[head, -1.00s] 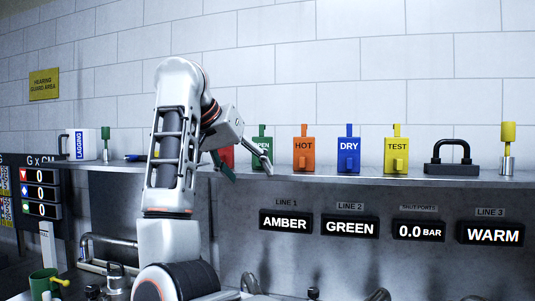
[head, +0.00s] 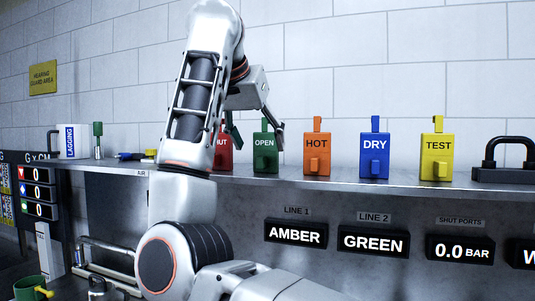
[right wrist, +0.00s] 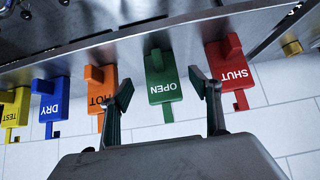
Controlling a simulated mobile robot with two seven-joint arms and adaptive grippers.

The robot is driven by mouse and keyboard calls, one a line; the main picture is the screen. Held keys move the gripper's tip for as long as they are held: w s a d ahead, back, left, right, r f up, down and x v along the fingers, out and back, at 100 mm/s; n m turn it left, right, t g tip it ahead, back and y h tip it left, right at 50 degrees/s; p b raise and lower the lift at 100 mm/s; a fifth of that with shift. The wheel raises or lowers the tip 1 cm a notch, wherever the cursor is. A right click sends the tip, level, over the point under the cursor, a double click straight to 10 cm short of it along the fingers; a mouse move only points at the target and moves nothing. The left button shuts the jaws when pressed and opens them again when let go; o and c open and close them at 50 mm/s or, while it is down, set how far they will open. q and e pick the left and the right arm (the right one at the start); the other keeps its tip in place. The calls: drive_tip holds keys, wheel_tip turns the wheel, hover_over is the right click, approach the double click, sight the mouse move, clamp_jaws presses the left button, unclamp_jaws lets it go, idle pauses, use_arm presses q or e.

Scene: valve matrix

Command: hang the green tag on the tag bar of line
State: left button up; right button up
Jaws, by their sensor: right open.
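The green tag (head: 265,155), marked OPEN, stands on the metal shelf between a red and an orange tag. My right gripper (head: 258,143) is open, its fingers pointing down at the green tag. In the right wrist view, which is upside down, the green tag (right wrist: 164,88) shows between the two spread fingers of my right gripper (right wrist: 161,85), with gaps on both sides. Whether the fingers reach the tag's depth I cannot tell. No tag bar can be made out clearly. My left gripper is not in view.
The red tag (head: 222,153) and orange tag (head: 317,158) stand close on either side, with blue (head: 374,158) and yellow (head: 437,160) tags further right. A black padlock-like block (head: 507,165) is at the right. Line displays (head: 296,233) hang below the shelf.

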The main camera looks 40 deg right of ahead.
sight(263, 155)
drive_tip(key=x, duration=0.7)
drive_tip(key=shift+a, duration=0.1)
drive_tip(key=shift+c, duration=0.3)
drive_tip(key=c, duration=1.2)
